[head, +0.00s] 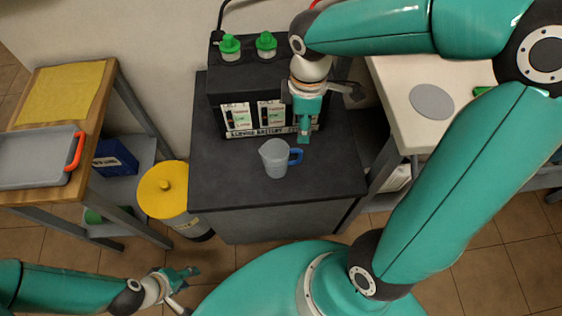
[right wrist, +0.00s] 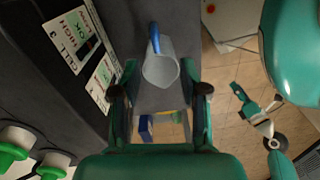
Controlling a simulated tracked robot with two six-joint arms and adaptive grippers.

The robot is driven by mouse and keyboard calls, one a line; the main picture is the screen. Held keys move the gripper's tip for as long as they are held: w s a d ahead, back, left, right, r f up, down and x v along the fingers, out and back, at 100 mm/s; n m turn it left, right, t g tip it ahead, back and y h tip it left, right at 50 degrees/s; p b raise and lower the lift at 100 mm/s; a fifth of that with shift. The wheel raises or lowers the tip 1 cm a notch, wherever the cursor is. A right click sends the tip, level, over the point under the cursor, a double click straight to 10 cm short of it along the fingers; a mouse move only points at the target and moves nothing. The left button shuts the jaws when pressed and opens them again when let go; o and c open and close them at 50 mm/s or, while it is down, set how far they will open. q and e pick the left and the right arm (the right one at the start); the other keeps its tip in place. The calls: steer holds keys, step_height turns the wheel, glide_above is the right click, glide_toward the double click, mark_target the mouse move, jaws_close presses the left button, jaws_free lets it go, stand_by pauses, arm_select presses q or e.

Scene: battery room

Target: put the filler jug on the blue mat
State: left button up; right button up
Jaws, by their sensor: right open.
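The filler jug (head: 276,160), pale and translucent with a blue handle, stands upright on the dark bench (head: 225,185). Its handle points right in the head view. In the right wrist view the jug (right wrist: 160,68) shows ahead of the fingers, handle at the top. My right gripper (head: 306,132) is open and empty, pointing down behind and to the right of the jug, apart from it; its fingers (right wrist: 160,98) are spread. My left gripper (head: 182,286) looks open and empty, low over the floor. I see no clearly blue mat; a grey round mat (head: 432,103) lies on the white table.
A black battery box (head: 235,84) with green caps stands at the back of the bench. The white table (head: 390,75) is on the right. A wooden table (head: 100,105) on the left holds a yellow mat (head: 62,92) and grey tray (head: 35,160). A yellow-lidded bin (head: 163,190) stands beside the bench.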

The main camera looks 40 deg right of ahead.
steer(key=d, duration=0.1)
steer(key=b, duration=0.3)
glide_toward(300, 160)
steer(key=shift+m, duration=0.3)
steer(key=f, duration=0.5)
steer(key=shift+s+d+f, duration=0.25)
steer(key=shift+d+f, duration=0.1)
steer(key=shift+d, duration=0.05)
steer(key=shift+w+a+f+b, duration=0.2)
steer(key=shift+f+b, duration=0.15)
steer(key=shift+f, duration=0.95)
steer(key=shift+w+a+f+b, duration=0.15)
steer(key=shift+f+b, duration=0.2)
steer(key=shift+f, duration=1)
arm_select(q)
step_height(300, 160, down, 5)
steer(key=shift+f, duration=0.1)
arm_select(e)
steer(key=shift+d, duration=0.1)
jaws_close()
